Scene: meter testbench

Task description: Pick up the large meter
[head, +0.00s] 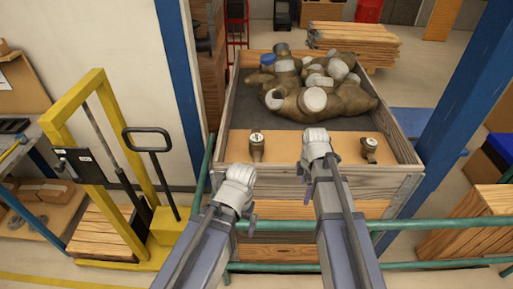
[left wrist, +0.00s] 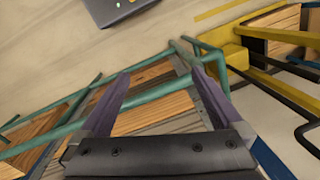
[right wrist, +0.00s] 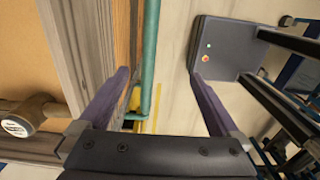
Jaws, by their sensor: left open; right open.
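Two brass meters stand apart on the wooden front board of the crate: a left one (head: 257,146) and a right one (head: 369,149). A heap of bigger brass meters (head: 315,99) with grey and white caps, one blue, lies behind them. My left gripper (head: 250,224) is open and empty at the crate's front left, below the board; its fingers also show in the left wrist view (left wrist: 158,75). My right gripper (head: 304,172) is open and empty at the crate's front edge. In the right wrist view, one meter (right wrist: 28,118) lies left of the open fingers (right wrist: 158,77).
The wooden crate (head: 408,152) has raised side walls. A green rail (head: 440,224) runs across its front, near both arms. A blue post (head: 465,90) stands at right. A yellow pallet truck (head: 100,190) stands at left.

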